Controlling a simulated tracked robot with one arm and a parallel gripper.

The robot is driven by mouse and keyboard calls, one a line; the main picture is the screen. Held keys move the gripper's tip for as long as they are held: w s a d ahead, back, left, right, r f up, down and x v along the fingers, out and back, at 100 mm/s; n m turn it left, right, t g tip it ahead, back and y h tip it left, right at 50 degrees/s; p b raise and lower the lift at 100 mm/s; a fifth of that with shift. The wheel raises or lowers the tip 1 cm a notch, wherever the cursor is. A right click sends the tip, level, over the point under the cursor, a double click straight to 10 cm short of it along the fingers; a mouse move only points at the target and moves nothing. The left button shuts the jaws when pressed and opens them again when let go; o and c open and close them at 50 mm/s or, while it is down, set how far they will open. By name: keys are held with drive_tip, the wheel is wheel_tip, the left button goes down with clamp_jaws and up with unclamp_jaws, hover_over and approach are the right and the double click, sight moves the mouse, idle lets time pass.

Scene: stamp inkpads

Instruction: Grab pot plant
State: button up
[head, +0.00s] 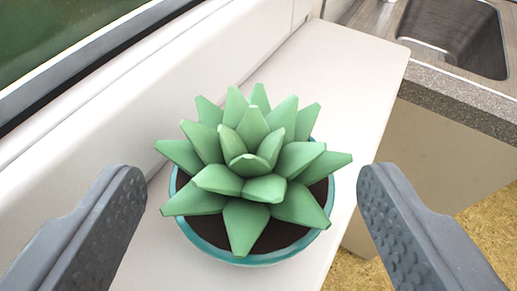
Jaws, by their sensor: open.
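The pot plant (250,165) is a green succulent with thick pointed leaves in a round teal-rimmed pot with dark soil. It stands upright on a white ledge in the middle of the head view. My gripper (250,205) is open, with one dark grey finger on each side of the plant. Both fingers appear apart from the pot, with gaps on the left and right. The pot's lower side is mostly hidden under its rim and the leaves.
The white ledge (345,75) is clear behind the plant. A pale wall (75,165) and a window (60,35) run along the left. A speckled counter (460,105) with a metal sink (460,35) is at the upper right. Yellowish floor (490,235) shows at the lower right.

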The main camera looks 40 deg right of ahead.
sight(251, 131)
drive_tip(key=shift+x, duration=3.45)
drive_tip(key=shift+f, duration=0.15)
drive_tip(key=c, duration=1.1)
drive_tip(key=shift+o, duration=0.2)
